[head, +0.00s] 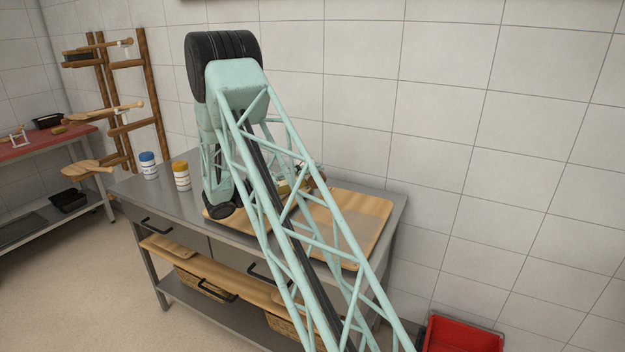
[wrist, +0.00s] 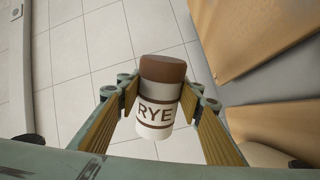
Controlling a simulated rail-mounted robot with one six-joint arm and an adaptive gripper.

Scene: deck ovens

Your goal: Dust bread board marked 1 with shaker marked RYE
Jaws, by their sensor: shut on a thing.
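The RYE shaker (wrist: 157,112) is white with a brown cap and brown bands, and its label faces the camera in the wrist view. My gripper (wrist: 158,93) is shut on it, one finger on each side. In the head view my arm largely hides the gripper and shaker, above the bench's back part. A wooden board (head: 350,222) lies on the bench at the right, and the edge of another (head: 212,213) shows at the left behind my arm. Board surfaces also show at the right of the wrist view (wrist: 245,35). I see no number on either board.
A blue-capped shaker (head: 148,166) and a yellow-capped shaker (head: 181,176) stand on the bench's left part. The tiled wall (head: 450,130) rises close behind the bench. A wooden rack (head: 128,100) stands at the left, and a red bin (head: 462,335) at lower right.

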